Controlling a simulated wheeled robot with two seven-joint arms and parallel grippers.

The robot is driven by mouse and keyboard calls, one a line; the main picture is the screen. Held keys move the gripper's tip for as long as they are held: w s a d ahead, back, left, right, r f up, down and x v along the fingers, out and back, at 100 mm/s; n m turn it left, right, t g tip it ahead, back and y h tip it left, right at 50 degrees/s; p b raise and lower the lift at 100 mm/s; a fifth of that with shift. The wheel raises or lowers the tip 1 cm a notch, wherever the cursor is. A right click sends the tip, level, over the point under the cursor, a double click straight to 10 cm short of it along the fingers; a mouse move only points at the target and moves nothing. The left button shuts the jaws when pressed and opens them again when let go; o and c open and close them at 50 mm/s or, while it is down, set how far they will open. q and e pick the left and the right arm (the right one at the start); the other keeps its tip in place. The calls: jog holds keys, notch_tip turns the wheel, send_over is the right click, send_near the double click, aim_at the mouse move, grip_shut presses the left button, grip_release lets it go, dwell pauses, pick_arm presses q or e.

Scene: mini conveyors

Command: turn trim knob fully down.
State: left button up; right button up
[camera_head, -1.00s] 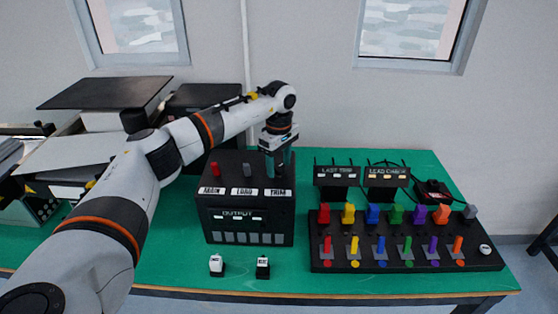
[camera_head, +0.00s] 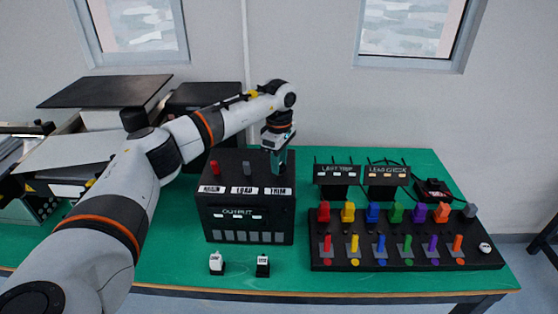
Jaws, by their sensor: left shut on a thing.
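The black control box (camera_head: 248,205) stands on the green table, with an OUTPUT panel on its front. Its top carries a red knob (camera_head: 215,168), a grey knob (camera_head: 246,168) and, at the right, the place labelled TRIM (camera_head: 277,191). My left gripper (camera_head: 278,168) points down over the TRIM place and is shut there on the trim knob. The knob itself is hidden by the fingers, so its angle cannot be told. My right gripper is not in view.
A black board (camera_head: 405,265) with several coloured levers and blocks stands at the right. Two small dark displays (camera_head: 336,174) stand behind it. A small white-topped block (camera_head: 217,264) and another (camera_head: 262,266) lie in front of the box. Green table between box and board is clear.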

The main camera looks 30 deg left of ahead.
pick_arm(q)
jog(key=n, duration=0.5)
jog(key=shift+n, duration=0.3)
jog(key=n, duration=0.5)
jog(key=shift+r+n, duration=0.1)
jog(key=shift+n, duration=0.2)
jog(key=n+p, duration=0.1)
jog(key=n, duration=0.8)
jog(key=shift+n, duration=0.4)
jog(key=n+p, duration=0.1)
jog(key=n, duration=0.4)
jog(key=n+p, duration=0.1)
jog(key=n, duration=0.4)
jog(key=n+p, duration=0.1)
jog(key=n, duration=0.3)
jog(key=shift+r+n, duration=0.1)
jog(key=shift+n, duration=0.2)
jog(key=n+p, duration=0.1)
jog(key=n, duration=0.4)
jog(key=shift+p, duration=0.3)
jog(key=shift+n, duration=0.3)
